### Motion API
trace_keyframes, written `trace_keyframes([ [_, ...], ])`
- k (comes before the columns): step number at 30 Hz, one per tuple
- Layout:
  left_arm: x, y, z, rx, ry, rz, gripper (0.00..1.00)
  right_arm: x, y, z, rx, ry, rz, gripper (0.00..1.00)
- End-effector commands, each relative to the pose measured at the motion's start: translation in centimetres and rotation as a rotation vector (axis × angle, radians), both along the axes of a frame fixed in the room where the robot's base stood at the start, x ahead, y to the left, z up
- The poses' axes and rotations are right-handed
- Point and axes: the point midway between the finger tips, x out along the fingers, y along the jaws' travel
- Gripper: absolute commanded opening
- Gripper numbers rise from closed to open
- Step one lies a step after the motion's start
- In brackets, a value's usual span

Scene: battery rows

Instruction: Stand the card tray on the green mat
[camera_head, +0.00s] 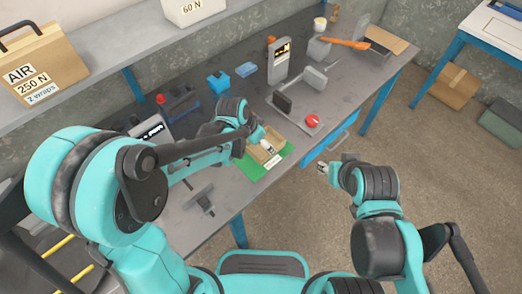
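A tan card tray (278,143), open-topped, is over the green mat (254,172). Green shows along its front and right side. I cannot tell from this view whether it rests flat on the mat or is a little above it. My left gripper (266,147) reaches down at the tray and hides part of its middle and back. Its fingers are too small and covered to tell whether they hold the tray. My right gripper (323,168) is off the table's front edge, apart from the tray and mat; its fingers are too small to read.
On the grey table stand a grey device with a display (279,62), blue blocks (219,82), a red button (312,121) and an orange-handled tool (345,43). A shelf with weight-labelled boxes (38,68) runs along the back left. A blue drawer (330,142) is under the front edge.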

Motion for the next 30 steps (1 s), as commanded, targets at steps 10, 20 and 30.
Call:
trace_keyframes([
  [10,-0.1,0.1,-4.1,0.000,0.000,0.000,0.48,0.0,0.0,-2.2,0.000,0.000,0.000,0.40],
  [20,-0.1,0.1,-4.3,0.000,0.000,0.001,0.48,0.0,0.0,-2.2,0.000,0.000,0.000,0.40],
  [30,-0.1,0.1,-4.3,0.000,0.000,0.001,0.97,0.0,0.0,-2.3,0.000,0.000,0.000,0.40],
])
